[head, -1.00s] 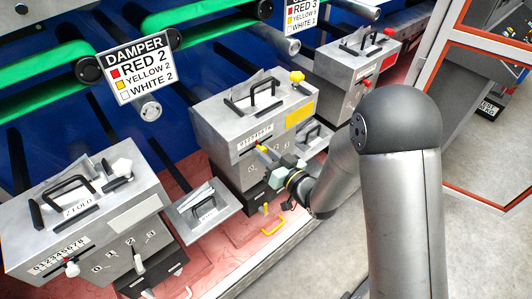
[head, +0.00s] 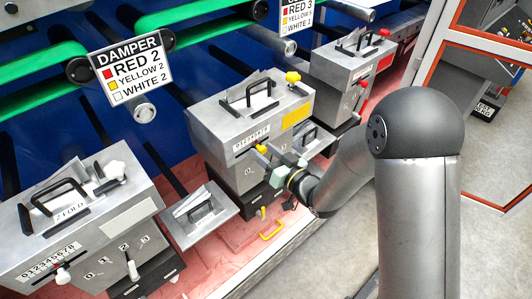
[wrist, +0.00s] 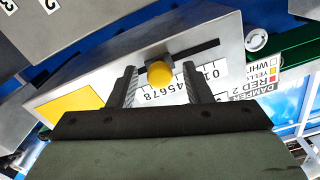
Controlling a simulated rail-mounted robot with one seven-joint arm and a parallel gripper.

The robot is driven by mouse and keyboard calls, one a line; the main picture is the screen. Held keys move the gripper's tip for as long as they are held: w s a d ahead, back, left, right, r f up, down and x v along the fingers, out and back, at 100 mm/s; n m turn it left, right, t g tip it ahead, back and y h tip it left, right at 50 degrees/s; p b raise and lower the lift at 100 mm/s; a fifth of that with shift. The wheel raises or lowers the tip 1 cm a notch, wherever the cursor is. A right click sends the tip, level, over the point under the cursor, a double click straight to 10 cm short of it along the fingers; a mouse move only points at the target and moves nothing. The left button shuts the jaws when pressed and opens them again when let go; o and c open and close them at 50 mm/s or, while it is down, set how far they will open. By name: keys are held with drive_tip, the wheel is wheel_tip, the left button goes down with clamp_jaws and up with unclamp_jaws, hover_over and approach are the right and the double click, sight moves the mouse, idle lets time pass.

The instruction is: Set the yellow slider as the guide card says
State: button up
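The yellow slider knob (head: 261,149) sits on the front of the middle grey box (head: 215,122), by a number strip from 0 to 8. In the wrist view the round yellow knob (wrist: 160,74) stands between my gripper's (wrist: 161,84) two fingers, with a visible gap on each side. My gripper (head: 277,158) is open at the box front. The slot runs on from the knob toward the 0 and 1 end; the knob's exact number is hidden. A guide card (head: 131,66) reads DAMPER, RED 2, YELLOW 2, WHITE 2.
A second card (head: 299,16) is cut off at the top. A left box (head: 80,215) has a white knob and switches; a right box (head: 345,75) has red knobs. A yellow handle (head: 271,230) lies below my gripper. A tilted tray (head: 203,208) stands between the left and middle boxes.

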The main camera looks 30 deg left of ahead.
drive_tip(key=p+v, duration=0.5)
drive_tip(key=v, duration=1.2)
drive_tip(key=shift+d+p, duration=0.2)
drive_tip(key=shift+p, duration=0.1)
